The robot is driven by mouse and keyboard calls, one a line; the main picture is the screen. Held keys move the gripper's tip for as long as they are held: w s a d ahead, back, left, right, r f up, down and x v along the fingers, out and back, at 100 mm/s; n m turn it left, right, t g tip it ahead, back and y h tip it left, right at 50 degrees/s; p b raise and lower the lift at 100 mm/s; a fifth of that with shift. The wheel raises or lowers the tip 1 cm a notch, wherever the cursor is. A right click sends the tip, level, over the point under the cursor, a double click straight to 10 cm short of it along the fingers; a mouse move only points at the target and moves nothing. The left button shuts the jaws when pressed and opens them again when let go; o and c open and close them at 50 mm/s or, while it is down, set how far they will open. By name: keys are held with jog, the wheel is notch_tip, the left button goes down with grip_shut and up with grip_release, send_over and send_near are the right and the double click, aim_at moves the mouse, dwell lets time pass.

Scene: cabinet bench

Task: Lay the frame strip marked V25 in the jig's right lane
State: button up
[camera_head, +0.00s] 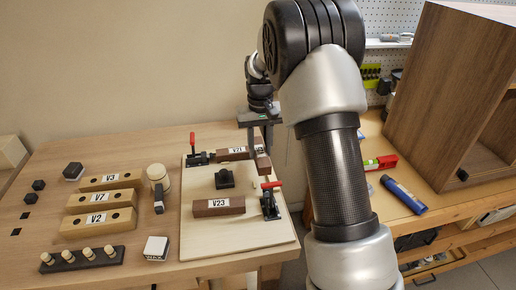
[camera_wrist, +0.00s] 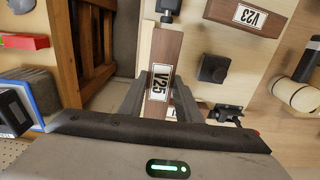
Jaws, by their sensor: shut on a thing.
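The brown frame strip marked V25 (camera_head: 263,165) is in my gripper (camera_head: 259,138), at the right side of the pale jig board (camera_head: 240,243). In the wrist view the V25 strip (camera_wrist: 163,50) runs lengthwise between the two fingers (camera_wrist: 160,95), its label facing the camera. My gripper is shut on it. Strip V21 (camera_head: 232,154) lies along the jig's back, its right end hidden behind V25 and the gripper. Strip V23 (camera_head: 218,207) lies along the front. I cannot tell whether V25 touches the board.
Red-handled clamps stand at the jig's back left (camera_head: 197,155) and front right (camera_head: 270,202). A black knob block (camera_head: 224,178) sits mid-board. Yellow drilled blocks (camera_head: 97,222), a mallet (camera_head: 158,180), a wax box (camera_head: 156,248) and a peg rack (camera_head: 82,260) are left. A cabinet (camera_head: 450,90) stands right.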

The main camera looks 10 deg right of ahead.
notch_tip(320, 180, down, 4)
jog(key=shift+r+b, duration=0.2)
jog(key=shift+b, duration=1.05)
jog(key=shift+f+b, duration=0.35)
jog(key=shift+f, duration=0.55)
jog(key=shift+f, duration=0.9)
dwell(0.9)
